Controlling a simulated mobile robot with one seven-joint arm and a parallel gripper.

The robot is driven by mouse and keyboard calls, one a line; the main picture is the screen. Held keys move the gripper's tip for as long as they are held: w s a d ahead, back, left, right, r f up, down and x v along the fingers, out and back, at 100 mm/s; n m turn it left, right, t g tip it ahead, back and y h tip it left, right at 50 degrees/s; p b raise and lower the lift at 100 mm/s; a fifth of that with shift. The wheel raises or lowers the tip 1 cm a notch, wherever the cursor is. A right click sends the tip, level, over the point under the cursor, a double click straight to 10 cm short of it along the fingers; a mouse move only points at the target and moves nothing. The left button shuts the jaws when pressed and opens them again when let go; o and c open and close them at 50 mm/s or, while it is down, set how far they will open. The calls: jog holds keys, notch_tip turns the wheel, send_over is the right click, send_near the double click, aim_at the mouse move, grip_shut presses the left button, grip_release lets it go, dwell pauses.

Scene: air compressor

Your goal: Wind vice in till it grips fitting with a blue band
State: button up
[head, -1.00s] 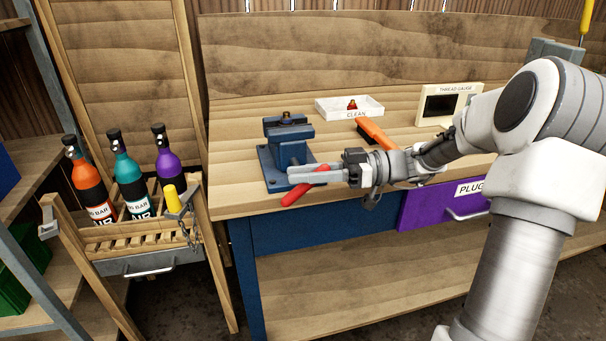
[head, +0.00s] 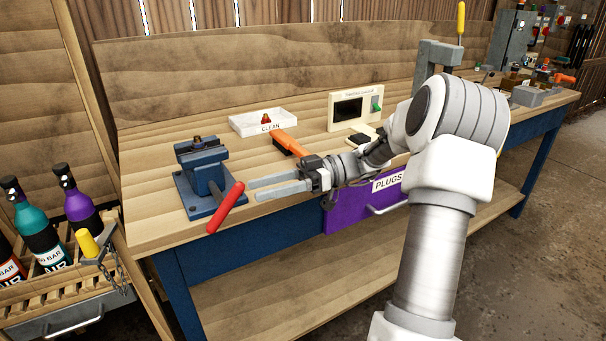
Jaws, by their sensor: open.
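The blue vice (head: 204,174) is mounted on the bench's left front corner. A small dark, brassy fitting (head: 197,141) sits at the top of its jaws. I cannot make out a band on it, or whether the jaws touch it. The vice's red handle (head: 226,207) slants at the front, its upper end to the right. My gripper (head: 253,190) is open and empty, just right of the red handle, with its fingers pointing left towards it. A small gap shows between the fingertips and the handle.
On the bench are a white CLEAN tray (head: 240,122) with a small red-brown piece, an orange-handled brush (head: 285,143) and a thread gauge (head: 338,122). A purple PLUGS drawer (head: 340,213) is below. Bottles stand in a wooden rack (head: 65,284) at left.

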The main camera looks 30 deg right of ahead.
jog(key=s+d+p, duration=0.1)
jog(key=d, duration=0.8)
jog(key=shift+s, duration=0.1)
